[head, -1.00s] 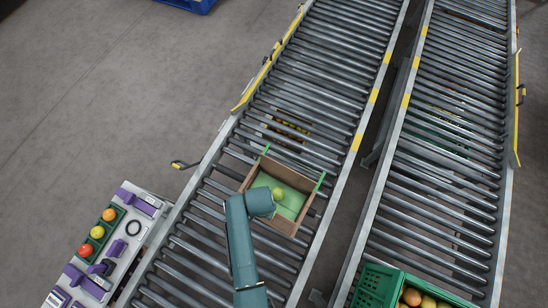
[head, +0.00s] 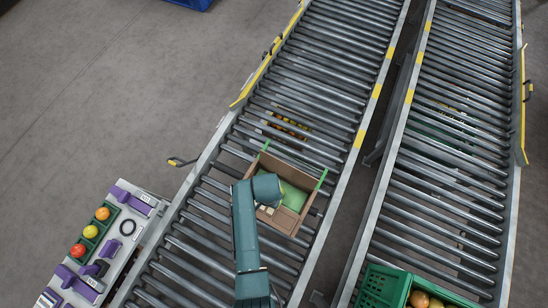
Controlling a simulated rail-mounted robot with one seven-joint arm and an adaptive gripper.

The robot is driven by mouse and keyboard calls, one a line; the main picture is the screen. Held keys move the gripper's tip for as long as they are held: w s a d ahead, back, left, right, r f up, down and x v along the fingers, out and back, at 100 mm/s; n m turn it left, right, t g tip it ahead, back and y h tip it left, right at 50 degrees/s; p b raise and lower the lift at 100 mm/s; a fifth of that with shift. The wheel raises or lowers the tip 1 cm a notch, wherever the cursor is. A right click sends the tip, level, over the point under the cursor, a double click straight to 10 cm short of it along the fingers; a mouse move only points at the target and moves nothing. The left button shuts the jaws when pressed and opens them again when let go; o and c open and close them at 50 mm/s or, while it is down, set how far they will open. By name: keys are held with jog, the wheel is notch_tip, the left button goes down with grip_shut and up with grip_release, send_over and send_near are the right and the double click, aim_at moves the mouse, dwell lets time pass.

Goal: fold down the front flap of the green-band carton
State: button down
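The open brown carton (head: 291,164) sits on the left roller conveyor in the head view. Green bands show at its upper left and right corners, and a green sheet or floor lies inside. My teal arm reaches over the carton from below, and its wrist covers the left part of the opening. My gripper is under the wrist and not clearly visible; small pale patches show just below it, too small to identify. The near side of the carton (head: 283,222) shows as a brown panel. I cannot tell whether my gripper touches it.
A second roller conveyor (head: 440,170) runs at the right, with a green crate (head: 373,283) of tomatoes at its near end. A grey bench (head: 134,220) at the left holds purple fixtures and a green tray of tomatoes. Tomatoes show below the rollers beyond the carton.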

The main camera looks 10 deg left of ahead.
jog(key=shift+w+d+f+b, duration=0.1)
jog(key=shift+w+f+b, duration=0.1)
jog(key=shift+f+b, duration=0.35)
jog(key=shift+w+d+f+b, duration=0.1)
jog(key=shift+w+f+b, duration=0.1)
jog(key=shift+f+b, duration=0.3)
notch_tip(320, 180, up, 8)
jog(key=p, duration=0.8)
jog(key=shift+r+p, duration=0.25)
jog(key=shift+p, duration=0.15)
jog(key=shift+f, duration=0.1)
